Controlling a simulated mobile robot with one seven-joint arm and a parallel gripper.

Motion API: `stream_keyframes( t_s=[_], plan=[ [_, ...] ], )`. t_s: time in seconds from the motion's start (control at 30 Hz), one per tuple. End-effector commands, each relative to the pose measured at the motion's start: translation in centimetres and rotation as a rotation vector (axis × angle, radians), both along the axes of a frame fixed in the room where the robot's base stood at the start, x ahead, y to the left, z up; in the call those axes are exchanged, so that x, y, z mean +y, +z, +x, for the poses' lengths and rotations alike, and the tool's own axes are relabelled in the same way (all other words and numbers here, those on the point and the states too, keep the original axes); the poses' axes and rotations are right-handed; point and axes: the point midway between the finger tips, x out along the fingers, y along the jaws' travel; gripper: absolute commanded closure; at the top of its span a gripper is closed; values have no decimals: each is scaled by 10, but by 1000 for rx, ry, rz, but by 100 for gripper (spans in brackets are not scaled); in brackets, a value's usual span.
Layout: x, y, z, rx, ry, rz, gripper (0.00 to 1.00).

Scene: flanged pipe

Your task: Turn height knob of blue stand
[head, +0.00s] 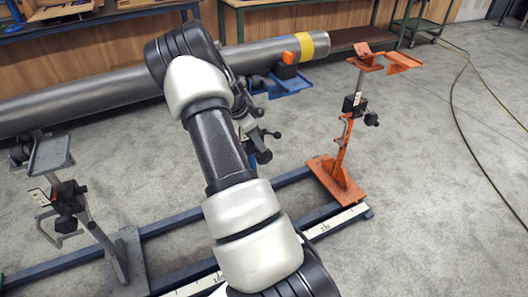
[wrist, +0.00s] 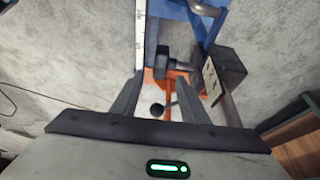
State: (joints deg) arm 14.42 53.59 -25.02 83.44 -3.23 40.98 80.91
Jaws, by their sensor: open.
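The blue stand (head: 288,84) shows in the head view behind my arm, under the end of the large pipe. Its lower part is mostly hidden by my arm; dark knob-like parts (head: 262,135) show beside the arm. In the wrist view, a black clamp block (wrist: 226,72) with a white label sits on a post at the right. A black knob (wrist: 166,62) sticks out to its left, just beyond my fingertips. My gripper (wrist: 155,80) is open with nothing held between its fingers. I cannot tell whether a fingertip touches the knob.
The grey pipe (head: 90,97) with a yellow band crosses the back. An orange stand (head: 340,175) stands right on the blue floor rail (head: 165,225). A grey stand (head: 70,205) is at left. Open floor (head: 430,180) lies to the right, with a cable across it.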

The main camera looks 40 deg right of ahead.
Motion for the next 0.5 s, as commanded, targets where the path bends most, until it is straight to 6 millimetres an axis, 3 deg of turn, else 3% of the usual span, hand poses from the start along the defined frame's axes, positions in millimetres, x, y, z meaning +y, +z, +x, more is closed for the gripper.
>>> stream_keyframes(
  t_s=[0.23, 0.5],
  plan=[
    [-7, -19, -3, 3, -2, 0, 59],
    [-22, -59, -8, 2, -3, 1, 59]
  ],
)
